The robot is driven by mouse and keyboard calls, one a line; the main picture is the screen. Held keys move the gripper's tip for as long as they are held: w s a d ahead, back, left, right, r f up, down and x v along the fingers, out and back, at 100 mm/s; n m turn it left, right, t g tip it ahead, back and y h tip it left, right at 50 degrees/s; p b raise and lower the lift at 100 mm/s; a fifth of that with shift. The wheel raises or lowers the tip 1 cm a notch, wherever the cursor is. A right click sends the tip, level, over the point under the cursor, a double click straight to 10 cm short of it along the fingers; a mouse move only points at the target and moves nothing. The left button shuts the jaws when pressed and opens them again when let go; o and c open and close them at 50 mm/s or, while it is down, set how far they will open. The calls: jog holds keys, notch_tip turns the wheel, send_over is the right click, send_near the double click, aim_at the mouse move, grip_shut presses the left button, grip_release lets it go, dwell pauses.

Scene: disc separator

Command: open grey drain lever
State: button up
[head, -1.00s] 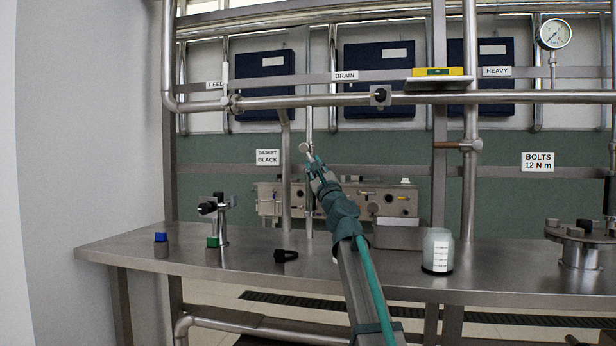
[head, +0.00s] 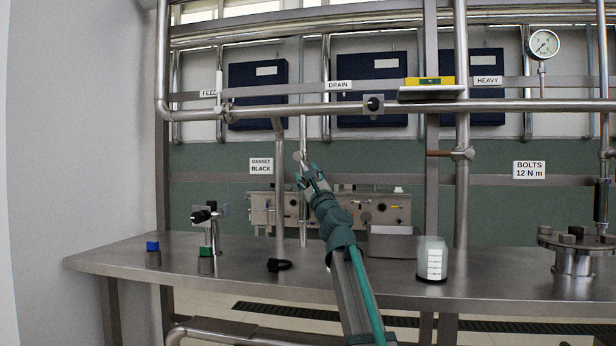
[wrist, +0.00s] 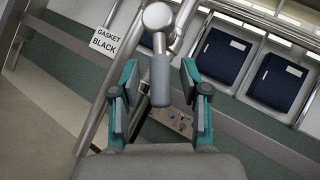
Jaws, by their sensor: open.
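The grey drain lever (wrist: 160,82) has a round pale hub and a short grey handle that hangs down from it in the wrist view. In the head view its hub (head: 298,156) shows small on a thin vertical pipe. My gripper (head: 309,172) is just below and right of the hub there. In the wrist view my gripper (wrist: 160,76) is open, with one teal-and-grey finger on each side of the handle. Gaps show between the handle and both fingers. The depth between handle and fingertips is hard to judge.
A vertical pipe (head: 279,180) stands left of the lever. A steel manifold box (head: 385,208) is behind my gripper. The steel bench (head: 340,285) below holds a black-handled valve (head: 204,215), a white-labelled jar (head: 432,260) and a flanged fitting (head: 573,260).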

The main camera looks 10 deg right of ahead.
jog(key=v, duration=0.7)
jog(key=shift+s+f, duration=0.15)
jog(key=shift+s, duration=0.05)
